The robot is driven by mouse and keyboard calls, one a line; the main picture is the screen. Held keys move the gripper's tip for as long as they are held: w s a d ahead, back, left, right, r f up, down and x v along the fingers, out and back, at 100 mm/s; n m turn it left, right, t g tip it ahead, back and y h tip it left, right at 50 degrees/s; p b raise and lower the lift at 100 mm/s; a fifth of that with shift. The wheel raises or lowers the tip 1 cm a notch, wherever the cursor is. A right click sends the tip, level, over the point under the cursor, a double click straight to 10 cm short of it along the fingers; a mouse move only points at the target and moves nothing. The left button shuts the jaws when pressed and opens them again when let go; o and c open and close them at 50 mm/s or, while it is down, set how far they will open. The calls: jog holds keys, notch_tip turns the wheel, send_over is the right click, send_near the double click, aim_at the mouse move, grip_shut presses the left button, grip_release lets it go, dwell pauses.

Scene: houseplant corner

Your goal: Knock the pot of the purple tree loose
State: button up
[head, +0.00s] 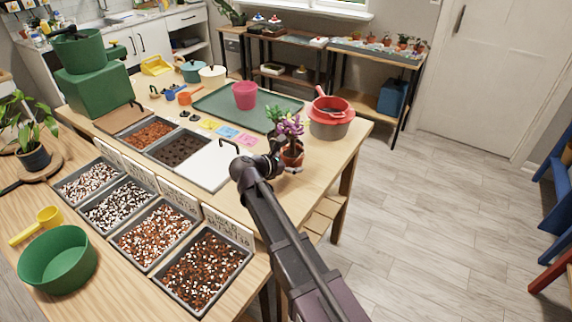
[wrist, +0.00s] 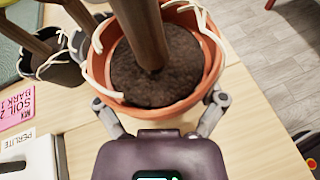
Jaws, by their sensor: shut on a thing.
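The purple tree (head: 291,126) stands upright in a small terracotta pot (head: 292,156) near the right side of the wooden table. In the wrist view the pot (wrist: 211,52) shows dark soil (wrist: 150,82), a thick brown trunk (wrist: 140,32) and pale roots hanging over the rim. My gripper (head: 291,169) is shut on the pot; in the wrist view its fingers (wrist: 159,105) press on both sides below the rim. The pot's underside is hidden, so I cannot tell whether it touches the table.
Another small tree in a dark pot (wrist: 52,68) stands close by on the left. A green mat (head: 213,103) with a pink pot (head: 245,95) lies behind. A red sieve-like bowl on a grey pot (head: 331,125) stands to the right. Bins of substrate (head: 205,268) fill the left front.

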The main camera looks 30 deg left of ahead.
aim_at(323, 169)
jog(key=shift+w+d+f+b, duration=0.15)
jog(key=shift+w+d, duration=1.05)
jog(key=shift+w, duration=0.3)
jog(key=shift+w+d+f+b, duration=0.2)
jog(key=shift+w+d, duration=0.95)
jog(key=shift+w, duration=0.4)
jog(key=shift+w+d+f+b, duration=0.15)
jog(key=shift+w+d, duration=1.05)
jog(key=shift+w, duration=0.3)
jog(key=shift+f, duration=0.1)
notch_tip(323, 169, down, 4)
jog(key=b, duration=0.4)
jog(key=shift+r, duration=0.35)
jog(key=shift+c, duration=0.4)
jog(key=shift+p, duration=0.3)
jog(key=shift+r, duration=0.25)
jog(key=shift+r+p, duration=1.5)
jog(key=shift+p, duration=0.2)
jog(key=shift+f, duration=0.1)
